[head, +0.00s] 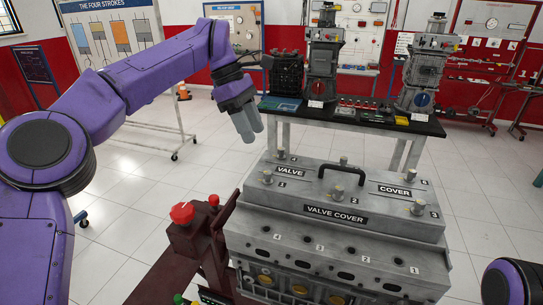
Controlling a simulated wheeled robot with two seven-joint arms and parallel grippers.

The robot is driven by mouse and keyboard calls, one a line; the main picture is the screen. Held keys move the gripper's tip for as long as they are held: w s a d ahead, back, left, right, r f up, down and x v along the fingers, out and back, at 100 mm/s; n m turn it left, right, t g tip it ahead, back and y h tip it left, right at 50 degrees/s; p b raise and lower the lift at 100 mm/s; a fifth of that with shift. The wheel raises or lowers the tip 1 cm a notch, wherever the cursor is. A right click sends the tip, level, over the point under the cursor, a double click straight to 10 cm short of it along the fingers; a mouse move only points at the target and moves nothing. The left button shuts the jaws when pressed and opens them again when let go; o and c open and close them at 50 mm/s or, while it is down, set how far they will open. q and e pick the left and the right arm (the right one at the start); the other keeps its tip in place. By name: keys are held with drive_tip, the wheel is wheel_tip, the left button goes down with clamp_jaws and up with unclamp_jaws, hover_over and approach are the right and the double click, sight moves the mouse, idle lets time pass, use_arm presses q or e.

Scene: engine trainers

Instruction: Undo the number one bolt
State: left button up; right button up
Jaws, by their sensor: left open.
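The grey valve cover (300,200) lies on top of the engine block (335,259), with a dark handle (343,173) on it. Silver bolts stand up from it: front left (267,178), back left (280,153), front middle (338,191), back middle (343,161), front right (418,207) and back right (412,177). My right gripper is out of view.
A red knob (182,212) stands on the dark red engine stand (196,240) left of the block. Behind, a black-topped table (350,124) carries engine models and small parts. A four-strokes board (112,32) stands at the back left. The air above the cover is clear.

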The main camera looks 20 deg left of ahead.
sight(266, 172)
use_arm(q)
drive_tip(key=s+f, duration=0.1)
drive_tip(key=s+d+f, duration=0.1)
drive_tip(key=f, duration=0.1)
drive_tip(key=s+d+f, duration=0.1)
drive_tip(key=s+f, duration=0.1)
drive_tip(key=shift+d+f+b, duration=0.25)
drive_tip(key=shift+b, duration=0.15)
drive_tip(key=w+f, duration=0.1)
drive_tip(key=w+d+f, duration=0.1)
drive_tip(key=f, duration=0.1)
drive_tip(key=shift+w+f, duration=0.2)
drive_tip(key=shift+w, duration=0.05)
drive_tip(key=shift+s+r, duration=0.1)
drive_tip(key=shift+s, duration=0.1)
drive_tip(key=shift+s+r, duration=0.2)
drive_tip(key=shift+s, duration=0.15)
drive_tip(key=shift+c, duration=1.2)
drive_tip(key=shift+s, duration=0.1)
drive_tip(key=c, duration=0.5)
drive_tip(key=shift+w+f, duration=0.15)
drive_tip(key=shift+w, duration=0.05)
clamp_jaws()
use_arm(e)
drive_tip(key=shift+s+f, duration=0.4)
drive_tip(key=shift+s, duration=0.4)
